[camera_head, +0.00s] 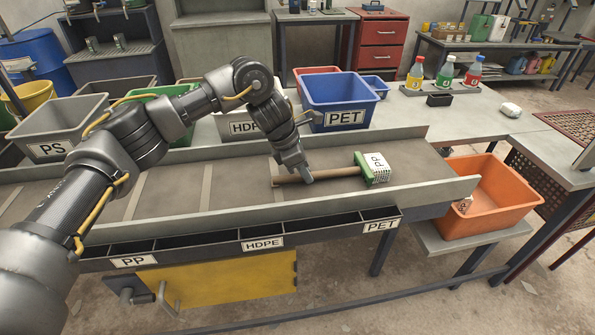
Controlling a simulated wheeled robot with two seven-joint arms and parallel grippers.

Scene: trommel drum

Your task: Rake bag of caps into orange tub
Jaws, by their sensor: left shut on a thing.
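My left gripper (305,176) points down over the conveyor belt and is shut on a wooden handle (335,173). The handle lies nearly level, low over the belt, and its right end meets a green head (359,164). Right up against the head is a white, dark-spotted block-shaped thing marked PP (377,167); it looks like the bag of caps. I cannot tell whether head and bag touch. The orange tub (508,190) stands beyond the belt's right end, lower than the belt, with a small pale thing (464,205) at its near left. My right gripper is not in view.
Grey side walls (300,211) border the belt; its right end is open toward the tub. Behind stand a blue PET bin (340,92), an HDPE bin (240,127) and a PS bin (60,125). Bottles (444,75) stand at the back right. The belt right of the bag is clear.

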